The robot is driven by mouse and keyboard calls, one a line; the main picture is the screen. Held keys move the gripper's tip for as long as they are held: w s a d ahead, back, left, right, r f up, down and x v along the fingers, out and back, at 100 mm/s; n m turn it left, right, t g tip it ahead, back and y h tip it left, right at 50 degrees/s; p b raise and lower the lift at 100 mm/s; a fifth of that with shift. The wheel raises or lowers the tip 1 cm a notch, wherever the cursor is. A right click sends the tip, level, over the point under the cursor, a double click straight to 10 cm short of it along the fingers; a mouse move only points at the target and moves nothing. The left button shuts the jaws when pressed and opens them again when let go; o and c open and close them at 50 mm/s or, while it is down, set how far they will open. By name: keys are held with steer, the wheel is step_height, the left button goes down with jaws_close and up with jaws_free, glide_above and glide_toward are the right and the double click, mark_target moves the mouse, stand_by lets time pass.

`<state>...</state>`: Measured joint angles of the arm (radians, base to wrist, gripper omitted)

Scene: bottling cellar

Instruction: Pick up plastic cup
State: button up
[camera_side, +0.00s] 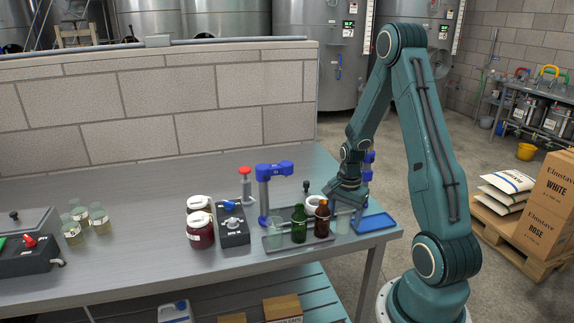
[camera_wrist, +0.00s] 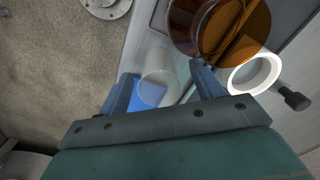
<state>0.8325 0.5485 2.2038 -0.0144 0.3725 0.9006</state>
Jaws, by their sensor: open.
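A pale translucent plastic cup (camera_side: 342,225) stands near the right end of the bench, just right of the brown bottle. It also shows in the wrist view (camera_wrist: 160,68), upper middle, with a blue surface beside it. My gripper (camera_side: 346,199) is just above the cup in the side view and hides part of it. In the wrist view my gripper (camera_wrist: 165,88) is open, with one finger on each side of the cup's near part. Nothing is seen gripped. I cannot tell whether a finger touches the cup.
A brown bottle (camera_side: 321,224) and green bottle (camera_side: 299,228) stand close on the left, with a clear glass (camera_side: 275,232) beyond. A white ring (camera_wrist: 256,73) lies near the right finger. A blue tray (camera_side: 375,223) is at the bench's right edge.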

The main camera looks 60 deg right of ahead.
steer(key=shift+f, duration=0.6)
steer(key=c, duration=1.1)
steer(key=shift+o, duration=0.2)
steer(key=shift+r, duration=0.1)
step_height(320, 180, up, 20)
stand_by(0.6)
